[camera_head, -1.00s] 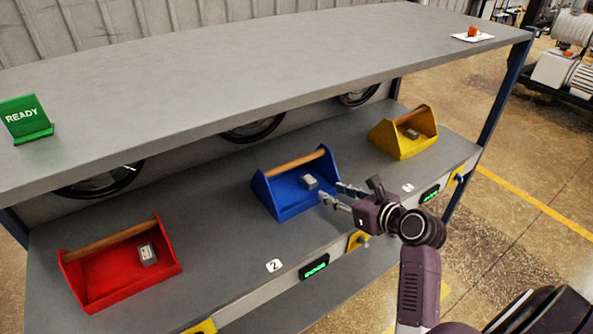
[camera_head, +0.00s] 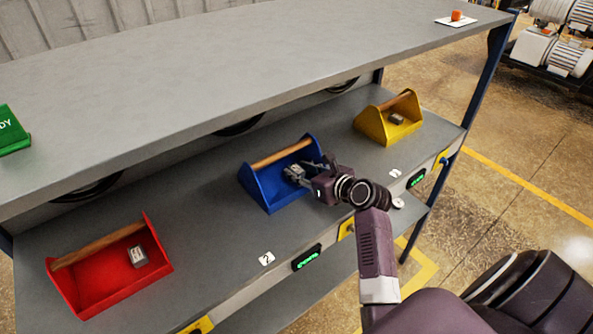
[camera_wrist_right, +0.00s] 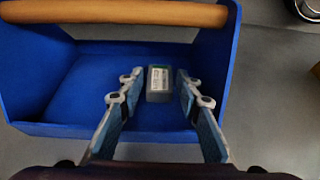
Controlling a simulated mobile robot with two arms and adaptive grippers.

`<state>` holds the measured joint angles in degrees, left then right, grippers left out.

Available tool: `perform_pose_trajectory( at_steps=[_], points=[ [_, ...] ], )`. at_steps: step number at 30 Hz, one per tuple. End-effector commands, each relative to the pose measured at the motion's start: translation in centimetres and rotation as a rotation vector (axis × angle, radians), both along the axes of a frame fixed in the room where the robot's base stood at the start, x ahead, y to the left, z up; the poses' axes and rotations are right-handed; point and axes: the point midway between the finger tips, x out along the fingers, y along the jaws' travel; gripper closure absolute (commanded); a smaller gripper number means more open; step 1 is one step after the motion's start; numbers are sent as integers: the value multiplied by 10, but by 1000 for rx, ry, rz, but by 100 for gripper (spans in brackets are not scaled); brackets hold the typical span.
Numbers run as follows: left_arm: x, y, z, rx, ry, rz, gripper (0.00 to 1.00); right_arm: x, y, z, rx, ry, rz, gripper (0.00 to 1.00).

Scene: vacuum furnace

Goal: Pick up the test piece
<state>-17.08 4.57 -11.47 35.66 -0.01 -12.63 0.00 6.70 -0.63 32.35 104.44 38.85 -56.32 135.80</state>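A small grey block with a pale label (camera_wrist_right: 158,84) lies inside the blue carrier (camera_head: 283,201), which has a wooden handle, on the lower shelf. I take this block as the test piece, though similar grey blocks lie in the red and yellow carriers. My right gripper (camera_head: 303,171) reaches into the blue carrier from its open front side. In the right wrist view, its two fingers (camera_wrist_right: 157,77) are open, with the block between and just beyond them and a gap on each side. In the head view the gripper partly hides the block. My left gripper is not in view.
A red carrier (camera_head: 95,290) stands to the left and a yellow carrier (camera_head: 377,124) to the right. The upper shelf (camera_head: 210,85) overhangs the back. It bears a green sign (camera_head: 10,130) and an orange object (camera_head: 456,15) on a white pad.

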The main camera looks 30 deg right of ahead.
Motion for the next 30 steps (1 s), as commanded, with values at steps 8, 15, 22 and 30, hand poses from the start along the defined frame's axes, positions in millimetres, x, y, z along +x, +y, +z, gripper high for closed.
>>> perform_pose_trajectory(
  at_steps=[8, 15, 22, 30],
  points=[
    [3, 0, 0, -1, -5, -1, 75, 0, 0, 0, -1, 0, 0, 85],
    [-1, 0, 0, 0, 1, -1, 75, 0, 0, 2, -1, -3, -1, 100],
    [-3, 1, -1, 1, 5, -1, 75, 0, 0, 2, -1, -3, -1, 100],
    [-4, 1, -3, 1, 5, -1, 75, 1, 0, 21, -2, -7, -1, 100]
  ],
)
